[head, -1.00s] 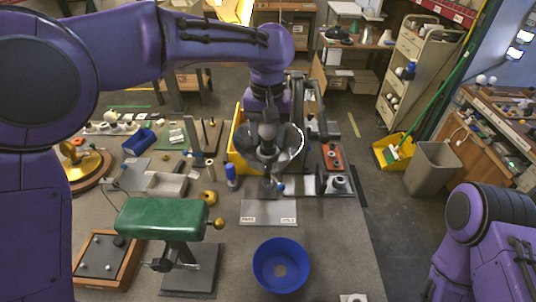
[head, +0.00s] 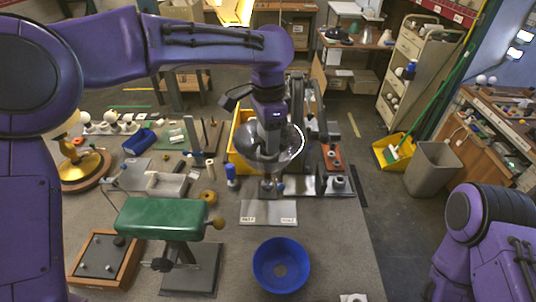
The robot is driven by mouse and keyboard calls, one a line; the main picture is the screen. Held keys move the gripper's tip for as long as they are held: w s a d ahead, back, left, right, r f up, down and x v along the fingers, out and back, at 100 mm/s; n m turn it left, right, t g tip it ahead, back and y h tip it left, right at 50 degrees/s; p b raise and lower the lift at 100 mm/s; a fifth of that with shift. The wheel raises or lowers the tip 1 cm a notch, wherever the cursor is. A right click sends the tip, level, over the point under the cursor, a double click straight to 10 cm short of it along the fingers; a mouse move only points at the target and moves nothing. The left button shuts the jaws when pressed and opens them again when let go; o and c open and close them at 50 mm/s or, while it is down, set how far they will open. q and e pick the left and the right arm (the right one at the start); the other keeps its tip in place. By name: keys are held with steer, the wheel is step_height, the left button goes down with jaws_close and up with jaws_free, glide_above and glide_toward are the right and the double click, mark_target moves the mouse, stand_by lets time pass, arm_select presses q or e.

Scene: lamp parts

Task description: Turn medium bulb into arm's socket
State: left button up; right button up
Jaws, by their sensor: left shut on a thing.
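My left gripper (head: 271,148) points down inside a shiny, dark, bowl-shaped lamp shade (head: 290,152) at the centre of the table. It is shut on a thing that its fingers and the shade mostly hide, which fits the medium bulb. I cannot see the bulb's glass or how deep it sits. The arm's socket is hidden under the gripper and shade. My right gripper is out of view; only part of my right arm shows at lower right.
A yellow bin (head: 242,135) stands behind the shade. A blue bowl (head: 281,265), a green padded stand (head: 162,219) and a two-part labelled plate (head: 268,213) are in front. Several white bulbs (head: 110,116) stand at left. The table's front right is mostly clear.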

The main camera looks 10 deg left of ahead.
arm_select(q)
steer(key=shift+f, duration=0.15)
steer(key=m, duration=0.6)
steer(key=shift+m, duration=0.4)
steer(key=m, duration=0.3)
steer(key=shift+m, duration=0.3)
steer(key=m, duration=0.3)
